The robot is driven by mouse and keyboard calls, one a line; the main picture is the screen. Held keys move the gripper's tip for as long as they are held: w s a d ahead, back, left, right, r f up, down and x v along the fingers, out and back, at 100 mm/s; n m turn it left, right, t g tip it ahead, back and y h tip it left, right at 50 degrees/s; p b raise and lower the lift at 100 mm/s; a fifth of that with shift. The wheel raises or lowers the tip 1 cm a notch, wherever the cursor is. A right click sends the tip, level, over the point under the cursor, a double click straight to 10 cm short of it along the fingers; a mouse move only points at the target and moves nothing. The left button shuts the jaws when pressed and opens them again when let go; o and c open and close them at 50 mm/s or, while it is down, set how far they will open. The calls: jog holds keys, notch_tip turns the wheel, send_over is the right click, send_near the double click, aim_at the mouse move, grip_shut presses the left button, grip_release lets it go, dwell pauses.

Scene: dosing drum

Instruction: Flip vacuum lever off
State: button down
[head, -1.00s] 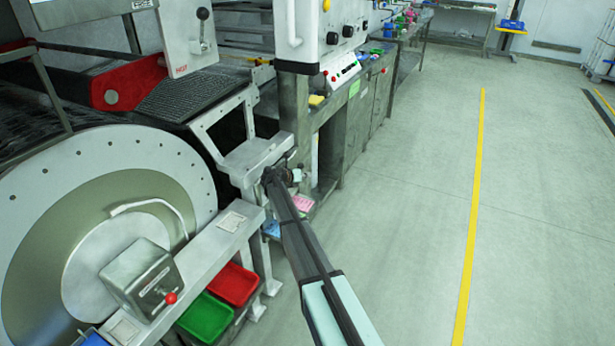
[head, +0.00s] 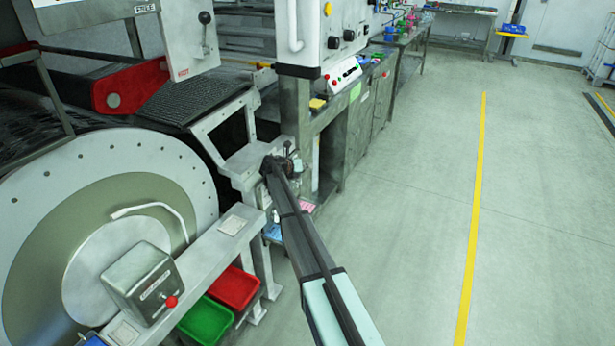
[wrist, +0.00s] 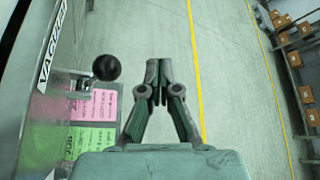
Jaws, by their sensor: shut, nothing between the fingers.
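In the wrist view a lever with a black ball knob (wrist: 106,67) sticks out from a grey panel that carries a "VACUUM" label (wrist: 53,45). My gripper (wrist: 158,72) is shut and empty, with its fingertips together. It is to the right of the knob, with a visible gap between them in the picture. In the head view my gripper (head: 282,163) is at the right end of the grey machine frame. The vacuum lever cannot be made out there, near my dark wrist.
A grey box with a red knob (head: 172,301) stands at front left by the large drum (head: 60,180). Red (head: 234,288) and green (head: 205,320) bins sit below the frame. Another black-knobbed lever (head: 204,18) is at upper left. Open floor lies to the right.

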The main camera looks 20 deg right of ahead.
notch_tip(320, 180, up, 4)
jog(key=shift+f, duration=0.25)
dwell(0.4)
